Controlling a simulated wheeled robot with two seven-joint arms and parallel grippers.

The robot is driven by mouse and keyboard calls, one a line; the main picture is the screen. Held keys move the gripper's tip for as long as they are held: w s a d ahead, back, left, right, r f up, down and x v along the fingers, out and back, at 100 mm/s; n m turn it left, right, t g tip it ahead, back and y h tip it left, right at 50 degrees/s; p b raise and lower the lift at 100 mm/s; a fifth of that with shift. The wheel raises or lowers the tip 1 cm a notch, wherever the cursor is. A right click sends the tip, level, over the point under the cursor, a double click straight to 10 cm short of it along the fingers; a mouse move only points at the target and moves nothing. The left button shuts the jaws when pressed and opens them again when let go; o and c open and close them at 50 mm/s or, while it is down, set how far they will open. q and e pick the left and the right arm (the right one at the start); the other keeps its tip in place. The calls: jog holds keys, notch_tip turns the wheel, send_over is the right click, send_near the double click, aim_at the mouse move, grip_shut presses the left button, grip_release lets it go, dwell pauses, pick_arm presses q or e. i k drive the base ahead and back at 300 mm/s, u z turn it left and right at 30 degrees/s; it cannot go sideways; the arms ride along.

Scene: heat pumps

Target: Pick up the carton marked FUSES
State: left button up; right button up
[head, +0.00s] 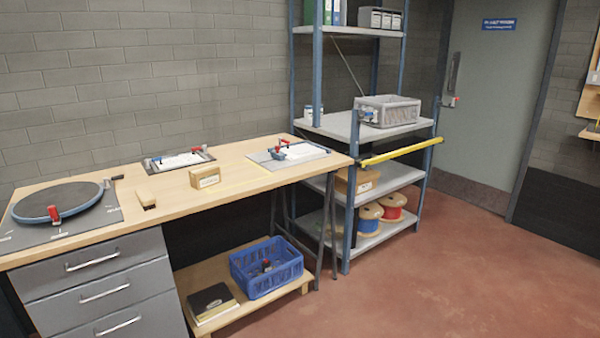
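A small tan carton (205,177) stands on the wooden workbench, near its front edge and about mid-length. It has a pale label on its front, too small to read. A larger brown carton (357,180) sits on a lower shelf of the blue-framed rack, partly hidden behind the post; its label is also unreadable. I cannot tell which carton is marked FUSES. Neither of my grippers is in view.
The workbench (240,160) also holds a brush (146,199), a round turntable (60,202) and two boards with clamps. A blue crate (266,268) sits on the shelf below. A yellow bar (400,151) crosses the rack's front. The red floor (460,270) is clear.

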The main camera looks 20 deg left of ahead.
aim_at(201, 178)
jog(key=u, duration=0.55)
jog(key=i, duration=1.5)
jog(key=u, duration=1.1)
